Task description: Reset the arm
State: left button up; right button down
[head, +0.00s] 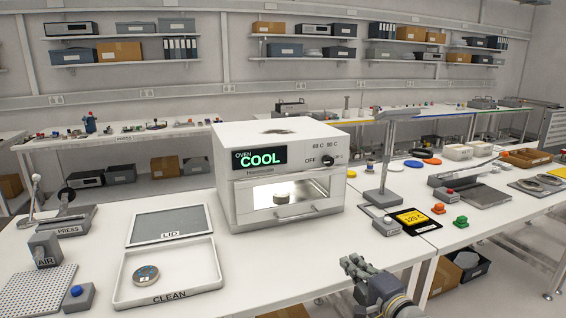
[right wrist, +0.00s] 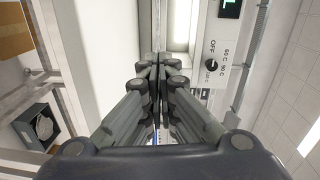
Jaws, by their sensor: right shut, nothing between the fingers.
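My left gripper is not in the head view.
A tray marked CLEAN (head: 205,262) holds a small round disc (head: 146,274). A lid (head: 170,224) lies behind it. A press (head: 72,222), an AIR block (head: 44,250) and a blue button (head: 77,292) stand left.

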jog(key=s+a+f+n+g+h, duration=0.25)
jog(key=s+f+n+g, duration=0.45)
jog(key=s+f, duration=0.8)
jog(key=s+d+f+n+g+h, duration=0.1)
jog(key=s+d+f+n+g, duration=0.15)
jog(key=s, duration=0.65)
jog(key=s+d+f+n+g+h, duration=0.1)
jog(key=s+f+n, duration=0.15)
jog(key=s, duration=0.55)
jog(key=s+d+f+n+g+h, duration=0.1)
jog(key=s+d+n+g+h, duration=0.15)
jog(key=s, duration=0.65)
notch_tip(320, 180, down, 26)
jog(key=g+y, duration=0.1)
jog(key=s+d+f+g, duration=0.1)
jog(key=s+d+f, duration=0.1)
jog(key=s+f, duration=1.4)
jog(key=shift+s+d+f+n, duration=0.15)
jog(key=shift+s+f+n, duration=0.2)
jog(key=shift+s, duration=0.6)
